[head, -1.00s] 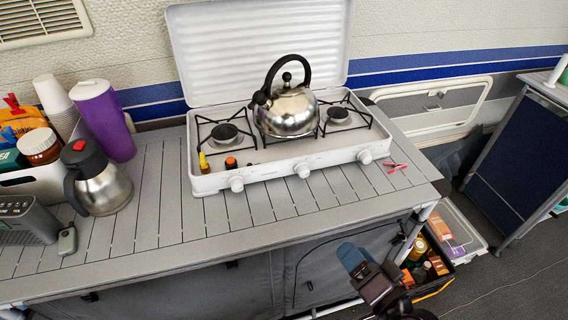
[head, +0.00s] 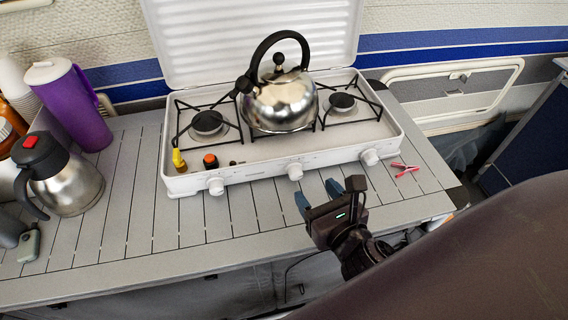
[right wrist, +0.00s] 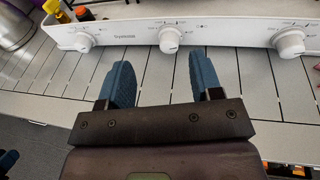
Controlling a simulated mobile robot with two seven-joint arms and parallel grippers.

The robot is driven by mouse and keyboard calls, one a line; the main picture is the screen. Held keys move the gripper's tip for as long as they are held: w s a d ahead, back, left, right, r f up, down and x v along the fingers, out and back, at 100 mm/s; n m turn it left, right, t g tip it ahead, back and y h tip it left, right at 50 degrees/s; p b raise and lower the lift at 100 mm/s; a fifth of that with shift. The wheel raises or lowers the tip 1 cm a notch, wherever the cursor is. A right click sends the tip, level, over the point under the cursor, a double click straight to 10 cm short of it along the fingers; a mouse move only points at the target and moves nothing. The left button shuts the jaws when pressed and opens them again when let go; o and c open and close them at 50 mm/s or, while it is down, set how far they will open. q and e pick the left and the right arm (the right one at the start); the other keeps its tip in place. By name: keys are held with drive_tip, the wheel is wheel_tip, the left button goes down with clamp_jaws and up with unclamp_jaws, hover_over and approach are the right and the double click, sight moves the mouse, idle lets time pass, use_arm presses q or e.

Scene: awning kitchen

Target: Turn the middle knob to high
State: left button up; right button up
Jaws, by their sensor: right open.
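A white camping stove (head: 240,180) stands on the slatted table with three white knobs on its front face. The middle knob (head: 295,171) also shows in the right wrist view (right wrist: 170,40), between and beyond my fingertips. The left knob (head: 216,186) and the right knob (head: 369,157) are on either side. My right gripper (head: 319,193) has blue fingers. It is open and empty, in front of the stove and a little right of the middle knob in the head view, not touching it. It shows in the right wrist view too (right wrist: 166,80).
A steel kettle (head: 280,102) sits on the stove. A yellow-capped bottle (head: 179,160) and an orange-capped jar (head: 210,161) stand inside its front left. A red-pink item (head: 405,169) lies right of the stove. A steel jug (head: 66,180) and purple pitcher (head: 80,108) stand left.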

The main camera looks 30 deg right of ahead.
sight(298, 176)
drive_tip(key=f+m+g, duration=0.1)
drive_tip(key=f+m, duration=0.1)
drive_tip(key=m, duration=0.1)
drive_tip(key=shift+d+f+g, duration=0.15)
drive_tip(key=shift+d+g, duration=0.05)
drive_tip(key=shift+g, duration=0.2)
drive_tip(key=shift+s+f+m, duration=0.1)
drive_tip(key=shift+s+m, duration=0.1)
drive_tip(key=shift+m, duration=0.6)
drive_tip(key=x, duration=1)
drive_tip(key=shift+w+d+f+b, duration=0.2)
drive_tip(key=shift+w+f+b, duration=0.1)
drive_tip(key=shift+b, duration=0.1)
drive_tip(key=c, duration=0.7)
